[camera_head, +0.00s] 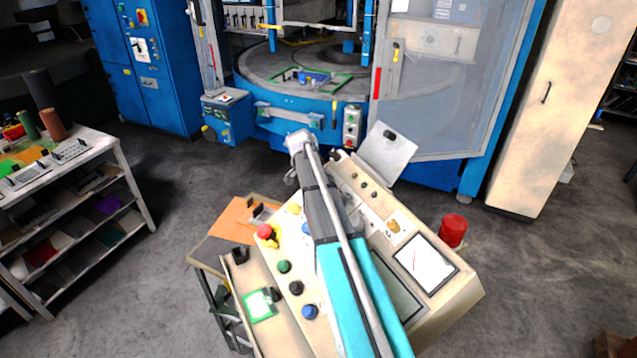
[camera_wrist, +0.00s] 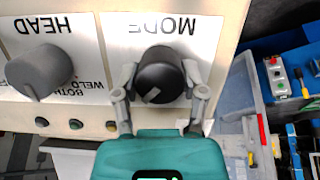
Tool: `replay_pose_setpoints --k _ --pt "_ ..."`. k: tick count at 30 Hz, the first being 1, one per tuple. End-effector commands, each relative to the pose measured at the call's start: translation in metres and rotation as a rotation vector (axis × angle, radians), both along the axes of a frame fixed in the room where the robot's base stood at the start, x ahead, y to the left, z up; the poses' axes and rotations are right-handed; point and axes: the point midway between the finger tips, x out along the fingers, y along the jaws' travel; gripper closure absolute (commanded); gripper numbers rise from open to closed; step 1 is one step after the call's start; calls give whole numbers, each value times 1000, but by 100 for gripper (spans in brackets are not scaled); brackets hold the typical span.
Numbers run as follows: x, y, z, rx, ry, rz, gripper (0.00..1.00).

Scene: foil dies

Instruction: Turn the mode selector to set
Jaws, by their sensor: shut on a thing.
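The mode selector (camera_wrist: 160,70) is a round black knob on a pale panel, under an upside-down MODE label (camera_wrist: 163,25) in the wrist view. A light mark on its face points toward the lower left of the picture. My gripper (camera_wrist: 159,80) has one grey finger on each side of the knob and is shut on it. The position words around this knob, including any "set", cannot be read. In the head view my arm reaches over the control console (camera_head: 455,295), and the selector and fingertips cannot be made out.
A grey HEAD knob (camera_wrist: 40,73) sits left of the selector, with small buttons (camera_wrist: 76,124) along the panel edge. In the head view, a red emergency button (camera_head: 265,231) and a red cylinder (camera_head: 453,230) are near my arm. A blue machine (camera_head: 485,120) stands behind.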

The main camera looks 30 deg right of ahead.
Motion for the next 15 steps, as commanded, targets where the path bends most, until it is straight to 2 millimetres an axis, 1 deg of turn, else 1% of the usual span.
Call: replay_pose_setpoints --k 8,15 --pt "1 -2 0 -10 105 145 93" --pt "2 -2 -1 -17 230 325 93"
